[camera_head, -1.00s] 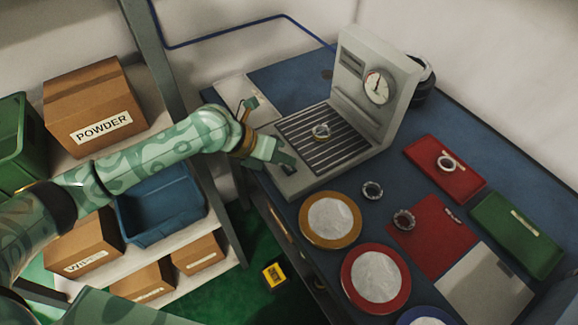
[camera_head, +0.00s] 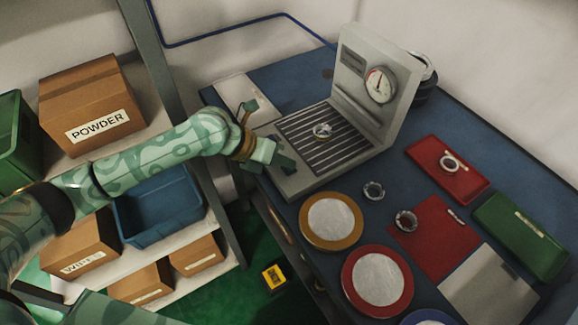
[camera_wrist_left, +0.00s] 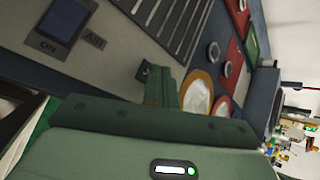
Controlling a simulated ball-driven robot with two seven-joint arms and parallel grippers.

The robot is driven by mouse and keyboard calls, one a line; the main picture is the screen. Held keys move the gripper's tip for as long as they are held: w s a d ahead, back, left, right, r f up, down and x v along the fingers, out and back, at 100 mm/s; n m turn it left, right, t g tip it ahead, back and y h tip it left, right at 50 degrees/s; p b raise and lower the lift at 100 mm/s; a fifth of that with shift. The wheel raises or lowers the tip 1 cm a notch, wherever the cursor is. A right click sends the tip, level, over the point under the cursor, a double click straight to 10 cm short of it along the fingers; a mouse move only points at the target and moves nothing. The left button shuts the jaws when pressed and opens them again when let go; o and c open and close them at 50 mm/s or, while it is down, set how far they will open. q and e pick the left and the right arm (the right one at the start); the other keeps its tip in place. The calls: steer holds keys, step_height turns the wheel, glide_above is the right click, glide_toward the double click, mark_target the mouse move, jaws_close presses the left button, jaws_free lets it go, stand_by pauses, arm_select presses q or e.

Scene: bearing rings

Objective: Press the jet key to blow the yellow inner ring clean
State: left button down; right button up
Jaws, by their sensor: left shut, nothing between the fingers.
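A small ring (camera_head: 322,130) lies on the slatted grille of the grey blowing station (camera_head: 352,165); its colour looks pale and no yellow is clear. The dark blue key (camera_wrist_left: 62,20) with "AIR" and "ON" lettering shows at the upper left of the left wrist view. In the head view the key is covered by my left gripper (camera_head: 286,163), which is at the station's front left corner. Its fingers also show in the left wrist view (camera_wrist_left: 162,86), shut and empty, apart from the key in the picture. I cannot tell the height gap. My right gripper is not in view.
The station's upright panel carries a round gauge (camera_head: 380,85). Loose rings (camera_head: 373,190), yellow-rimmed (camera_head: 331,221) and red-rimmed (camera_head: 377,281) dishes, a red tray (camera_head: 447,168) and a green case (camera_head: 520,233) lie to the right. Shelves with a blue bin (camera_head: 157,205) stand left.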

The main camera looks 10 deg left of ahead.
mark_target(284, 169)
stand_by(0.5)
arm_select(q)
steer(key=shift+r+p, duration=0.3)
steer(key=shift+r, duration=0.4)
steer(key=shift+r+p, duration=1.5)
steer(key=shift+r, duration=1.05)
steer(key=shift+f, duration=0.1)
